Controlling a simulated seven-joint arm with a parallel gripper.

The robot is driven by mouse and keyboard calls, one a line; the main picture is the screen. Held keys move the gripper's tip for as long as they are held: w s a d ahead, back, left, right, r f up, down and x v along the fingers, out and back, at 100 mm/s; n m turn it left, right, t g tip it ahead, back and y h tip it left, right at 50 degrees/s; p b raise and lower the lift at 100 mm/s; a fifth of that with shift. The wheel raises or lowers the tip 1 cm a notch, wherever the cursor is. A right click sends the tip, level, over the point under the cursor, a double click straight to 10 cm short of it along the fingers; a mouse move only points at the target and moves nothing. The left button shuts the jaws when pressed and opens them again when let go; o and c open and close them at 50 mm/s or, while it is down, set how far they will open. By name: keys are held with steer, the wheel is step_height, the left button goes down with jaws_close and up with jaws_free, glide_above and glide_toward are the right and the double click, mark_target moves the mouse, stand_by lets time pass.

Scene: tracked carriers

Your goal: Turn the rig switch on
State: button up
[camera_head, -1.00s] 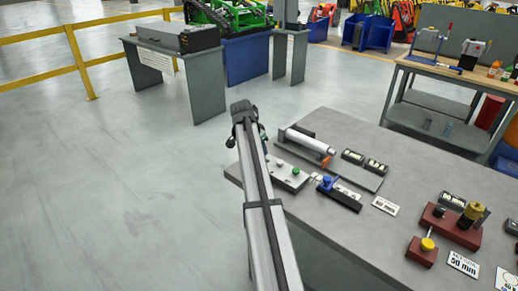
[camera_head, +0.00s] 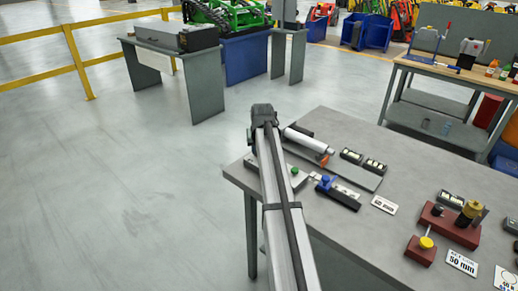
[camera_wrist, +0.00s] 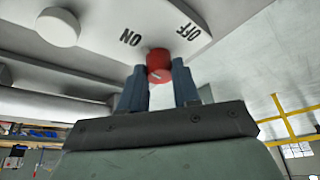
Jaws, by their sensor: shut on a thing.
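The rig switch is a red round knob (camera_wrist: 159,62) on a pale panel (camera_wrist: 105,22) in the wrist view. The words ON and OFF are printed on either side of it, upside down in this view. A faint pale mark shows on the knob, but I cannot tell which word it points to. My gripper (camera_wrist: 160,68) has its two blue fingers on either side of the knob, shut on it. In the head view my arm covers the knob and the fingers; part of the panel (camera_head: 299,180) shows beside the arm, with a green button (camera_head: 295,170).
A white round button (camera_wrist: 58,27) sits on the panel beyond ON. On the grey table (camera_head: 345,225) stand a white cylinder (camera_head: 303,139), a blue-knobbed black fixture (camera_head: 338,190) and dark red blocks (camera_head: 450,228). Open floor lies left of the table.

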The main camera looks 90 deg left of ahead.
steer(key=shift+n+g, duration=0.3)
steer(key=shift+n, duration=0.5)
steer(key=o, duration=1.1)
steer(key=shift+c, duration=0.2)
steer(key=v, duration=1.3)
steer(key=shift+w+r, duration=0.15)
steer(key=shift+r, duration=0.25)
